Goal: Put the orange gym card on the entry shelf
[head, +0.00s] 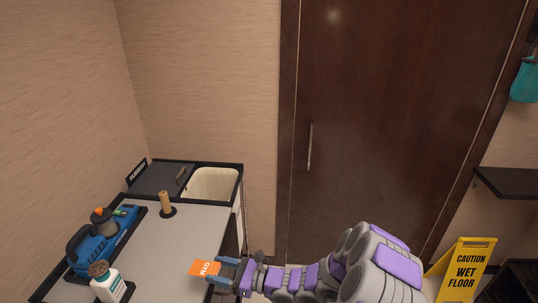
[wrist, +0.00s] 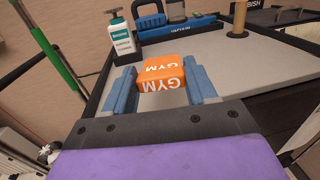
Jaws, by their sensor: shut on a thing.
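The orange gym card (head: 204,268) with white lettering is held at the tip of my gripper (head: 228,273), at the right edge of the grey counter. In the wrist view the orange card (wrist: 163,70) reads "GYM" and sits between the two blue fingers of my gripper (wrist: 160,88), which is shut on it. I cannot tell whether the card touches the counter. A dark shelf (head: 508,184) is on the wall at the far right of the head view, well away from my gripper; I cannot tell whether it is the entry shelf.
The grey counter (head: 190,235) holds a blue machine (head: 98,245), a white bottle (head: 108,284) and a wooden post (head: 165,204). A bin (head: 213,186) is at its back. A yellow wet floor sign (head: 467,268) stands at the right, below the shelf. A dark door (head: 390,120) is behind.

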